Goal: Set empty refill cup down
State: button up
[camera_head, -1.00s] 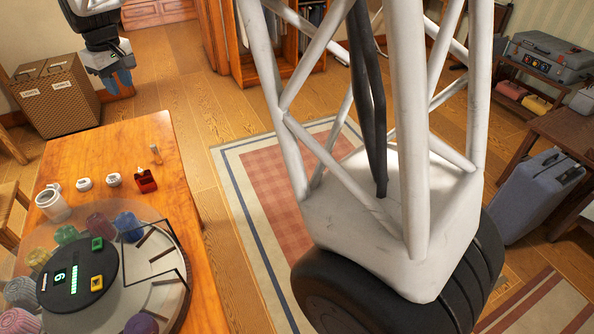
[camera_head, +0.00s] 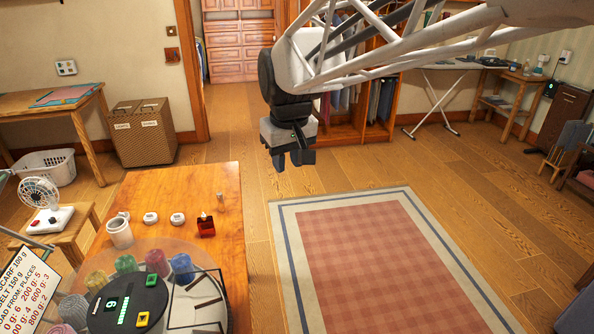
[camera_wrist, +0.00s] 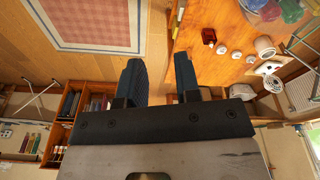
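A white cup (camera_head: 119,232) stands upright on the wooden table (camera_head: 190,180), near its left edge. It also shows in the wrist view (camera_wrist: 264,46); its inside cannot be made out. My gripper (camera_head: 291,165) hangs in the air to the right of the table's far end, well away from the cup. In the wrist view, the dark fingers of my gripper (camera_wrist: 157,75) are spread apart with nothing between them.
Two small white round things (camera_head: 150,218) (camera_head: 177,219), a red block (camera_head: 206,226) and a small peg (camera_head: 220,200) are on the table. A round turntable (camera_head: 205,315) with coloured bundles and a black panel (camera_head: 128,303) fills its near end. A fan (camera_head: 40,193) stands left.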

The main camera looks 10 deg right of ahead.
jog(key=s+d+f+m, duration=0.1)
jog(key=s+d+f, duration=0.1)
jog(key=s, duration=0.5)
jog(key=s+d+f+m, duration=0.1)
jog(key=s+d+f, duration=0.2)
jog(key=s, duration=0.4)
jog(key=s+d+f+m, duration=0.1)
jog(key=s+d+f, duration=0.1)
jog(key=s, duration=0.5)
jog(key=shift+s+d+f+m+t, duration=0.2)
jog(key=shift+d+m+t, duration=0.15)
jog(key=shift+d, duration=0.55)
